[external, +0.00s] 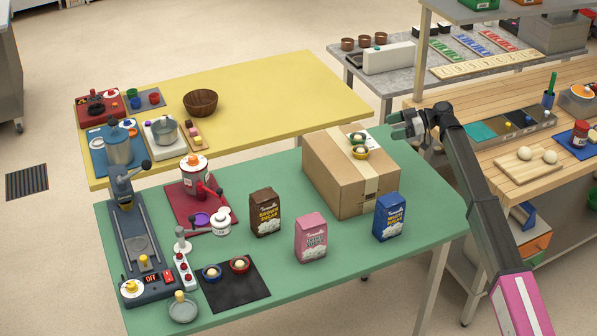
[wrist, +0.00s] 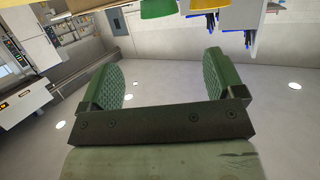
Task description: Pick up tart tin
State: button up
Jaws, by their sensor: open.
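Small round tins with pale filling show in the external view. A yellow one (external: 360,154) and a dark green one (external: 357,138) sit on top of the cardboard box (external: 330,178). A blue one (external: 212,273) and a red one (external: 239,265) stand on the dark mat (external: 232,291) at the front left of the green table. I cannot tell which is the tart tin. My gripper (external: 401,127) is raised to the right of the box top, apart from the tins. In the wrist view my gripper (wrist: 163,78) is open, with nothing between its green pads.
Brown (external: 265,212), pink (external: 311,238) and blue (external: 389,217) bags stand on the green table (external: 345,277) around the box. Machines crowd its left side. A yellow table (external: 285,88) lies behind, and a wooden counter (external: 486,166) stands right.

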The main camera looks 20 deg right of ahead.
notch_tip(320, 180, up, 4)
jog(key=m+g+h, duration=0.2)
jog(key=g+h, duration=0.1)
jog(key=h, duration=0.6)
send_over(237, 267)
jog(key=s+d, duration=0.1)
jog(key=d, duration=0.2)
notch_tip(237, 267, down, 17)
jog(key=shift+d+r, duration=0.1)
jog(key=shift+d, duration=0.05)
jog(key=shift+s+x, duration=0.15)
jog(key=shift+x, duration=0.75)
jog(key=shift+s+x, duration=0.15)
jog(key=shift+x, duration=0.75)
jog(key=shift+s+x, duration=0.2)
jog(key=shift+x, duration=0.7)
jog(key=c, duration=1)
